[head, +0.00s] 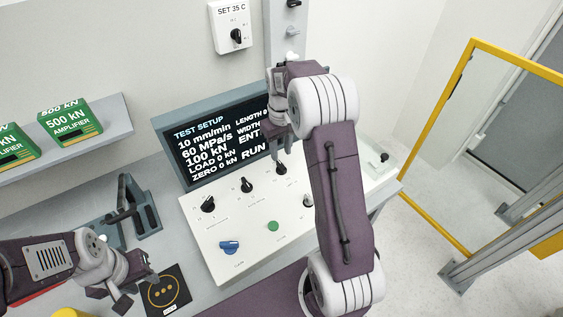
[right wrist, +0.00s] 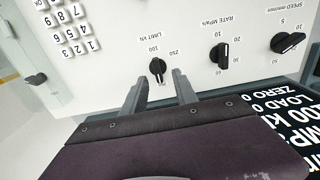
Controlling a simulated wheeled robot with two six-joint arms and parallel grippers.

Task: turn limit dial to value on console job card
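The limit dial (right wrist: 158,67) is a black knob on the white console panel, under "LIMIT kN" lettering, with 100 and 250 marked near it. Its elongated grip runs roughly up and down in the right wrist view; the exact pointer setting is hard to read. In the head view the dial (head: 281,169) is just below my right gripper (head: 281,150). In the right wrist view my right gripper (right wrist: 159,82) is open, its fingers either side of the dial's near end; contact is unclear. The console screen (head: 215,140) shows "100 kN". My left gripper (head: 137,290) is open and empty.
The rate dial (right wrist: 221,53) and speed dial (right wrist: 288,43) sit beside the limit dial. A keypad (right wrist: 70,30) is on its other side. A yellow-framed guard (head: 437,120) stands at right.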

